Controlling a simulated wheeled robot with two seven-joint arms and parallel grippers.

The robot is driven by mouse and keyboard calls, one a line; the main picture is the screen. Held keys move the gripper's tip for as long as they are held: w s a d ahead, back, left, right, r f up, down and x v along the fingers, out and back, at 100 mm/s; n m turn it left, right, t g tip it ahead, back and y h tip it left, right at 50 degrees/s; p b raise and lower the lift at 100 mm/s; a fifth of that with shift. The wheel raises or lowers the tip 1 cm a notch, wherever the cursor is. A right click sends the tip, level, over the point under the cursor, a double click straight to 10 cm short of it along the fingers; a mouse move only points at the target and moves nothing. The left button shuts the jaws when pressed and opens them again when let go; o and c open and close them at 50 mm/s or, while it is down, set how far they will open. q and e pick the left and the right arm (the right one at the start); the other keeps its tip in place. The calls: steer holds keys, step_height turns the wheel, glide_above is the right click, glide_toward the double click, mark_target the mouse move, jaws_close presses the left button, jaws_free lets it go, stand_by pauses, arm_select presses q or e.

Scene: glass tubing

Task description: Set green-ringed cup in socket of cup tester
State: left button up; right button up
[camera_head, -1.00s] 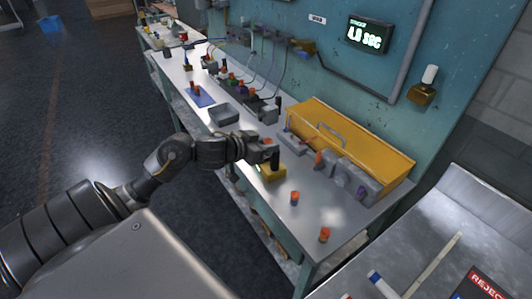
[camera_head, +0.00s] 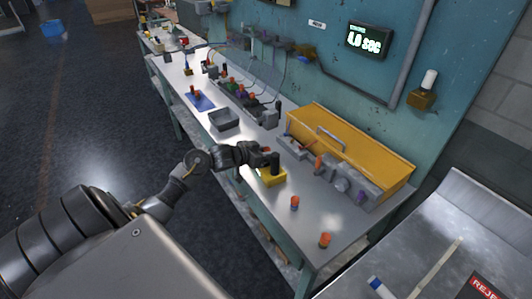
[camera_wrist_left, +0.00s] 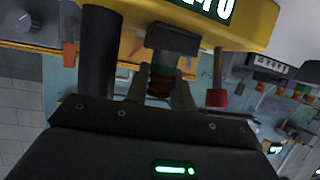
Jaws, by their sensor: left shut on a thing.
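The cup tester (camera_head: 272,178) is a yellow box with a dark upright post near the front of the bench. In the left wrist view its yellow body (camera_wrist_left: 258,30) shows a lit display and a dark block. My left gripper (camera_head: 264,153) is at the tester's rear side. In the wrist view, my left gripper (camera_wrist_left: 160,90) is shut on the green-ringed cup (camera_wrist_left: 160,87), which is reddish with a green band. The cup's far end meets the dark block in the picture; I cannot tell whether it is seated. My right gripper is not in view.
Two loose orange-topped cups (camera_head: 294,203) and (camera_head: 325,240) stand on the bench in front of the tester. A grey tray (camera_head: 224,119) is behind, beyond my arm. A yellow case (camera_head: 350,150) and grey fixtures line the wall side.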

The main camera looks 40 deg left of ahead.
arm_select(q)
steer(key=shift+f, duration=0.45)
steer(key=o, duration=1)
steer(key=shift+f, duration=0.15)
steer(key=shift+c, duration=0.2)
steer(key=shift+r, duration=0.25)
steer(key=shift+s+a, duration=0.1)
steer(key=shift+s, duration=0.3)
steer(key=v, duration=1.1)
steer(key=shift+b, duration=0.45)
